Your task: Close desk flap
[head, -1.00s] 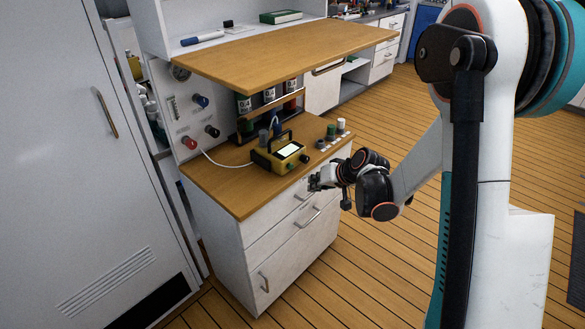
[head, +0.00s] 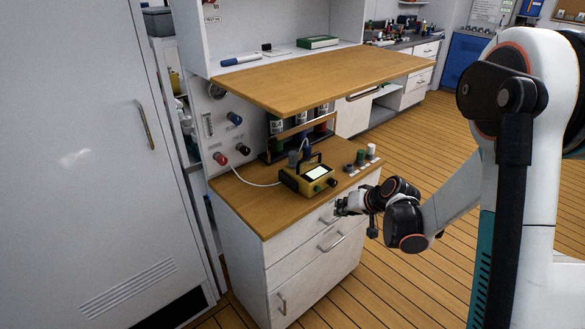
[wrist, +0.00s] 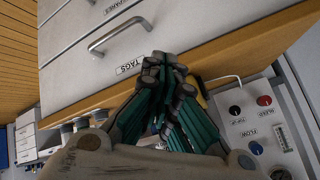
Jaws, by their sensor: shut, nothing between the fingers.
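The desk flap (head: 335,80) is a wooden board standing out level from the white upper cabinet, above the lower worktop. It lies open, with free space beneath it. My gripper (head: 342,207) is shut and empty, low in front of the white drawer unit, close to the top drawer's handle and well below the flap. In the wrist view, my gripper's closed fingers (wrist: 160,68) point at the drawer front beside the label "TAGS". I cannot tell whether they touch it. The flap cannot be made out in the wrist view.
On the lower worktop (head: 245,203) stand a yellow meter (head: 306,177) with a white cable, several knobs and a bottle rack. A green book (head: 317,42) and a blue marker (head: 241,60) lie on the shelf behind the flap. A tall grey locker (head: 80,160) stands left. Wooden floor is free at right.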

